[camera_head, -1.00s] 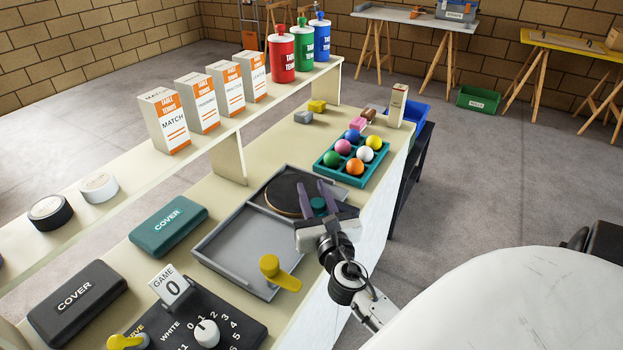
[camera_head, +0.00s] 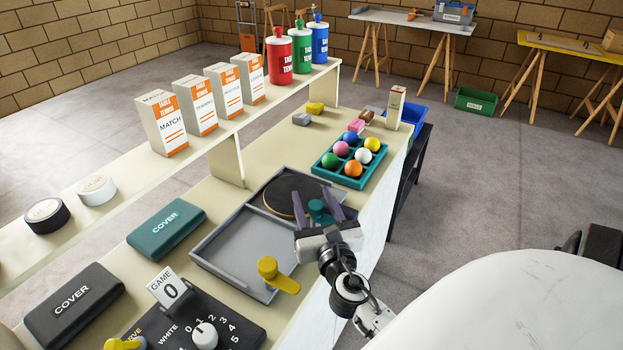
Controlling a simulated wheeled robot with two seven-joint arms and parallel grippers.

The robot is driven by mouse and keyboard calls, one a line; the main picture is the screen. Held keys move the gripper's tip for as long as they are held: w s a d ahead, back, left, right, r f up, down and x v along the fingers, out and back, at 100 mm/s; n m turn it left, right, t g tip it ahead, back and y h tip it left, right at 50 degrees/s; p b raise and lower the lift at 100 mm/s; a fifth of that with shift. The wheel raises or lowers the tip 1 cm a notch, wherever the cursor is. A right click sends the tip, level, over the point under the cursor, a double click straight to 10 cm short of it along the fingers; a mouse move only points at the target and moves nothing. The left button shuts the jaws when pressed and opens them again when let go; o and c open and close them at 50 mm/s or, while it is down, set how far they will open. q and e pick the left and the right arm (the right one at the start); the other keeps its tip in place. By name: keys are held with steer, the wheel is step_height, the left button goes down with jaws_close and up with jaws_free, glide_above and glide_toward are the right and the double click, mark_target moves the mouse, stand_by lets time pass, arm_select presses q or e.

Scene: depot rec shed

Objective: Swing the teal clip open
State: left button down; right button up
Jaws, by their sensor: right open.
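The teal clip (camera_head: 318,210) is at the near right edge of the grey tray, by the dark round paddle (camera_head: 282,195). My right gripper (camera_head: 313,197) is open, its purple fingers on either side of the clip in this view. I cannot tell whether they touch it. The gripper hides part of the clip and the tray edge. A yellow clip (camera_head: 278,275) sits at the tray's (camera_head: 225,278) near corner. My left gripper is not in view.
A teal ball tray (camera_head: 323,172) with coloured balls lies beyond the gripper. A teal cover case (camera_head: 166,229) lies left of the tray, and a dark scorer panel (camera_head: 236,330) is in front. A raised shelf (camera_head: 130,186) holds boxes and bottles.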

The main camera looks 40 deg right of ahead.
mark_target(318, 213)
steer(key=b+v, duration=0.1)
steer(key=v, duration=0.6)
steer(key=shift+s+a+f, duration=0.15)
steer(key=shift+s, duration=0.15)
steer(key=shift+s+a+b, duration=0.2)
steer(key=shift+s+b, duration=0.1)
steer(key=shift+s, duration=0.05)
steer(key=shift+s, duration=0.1)
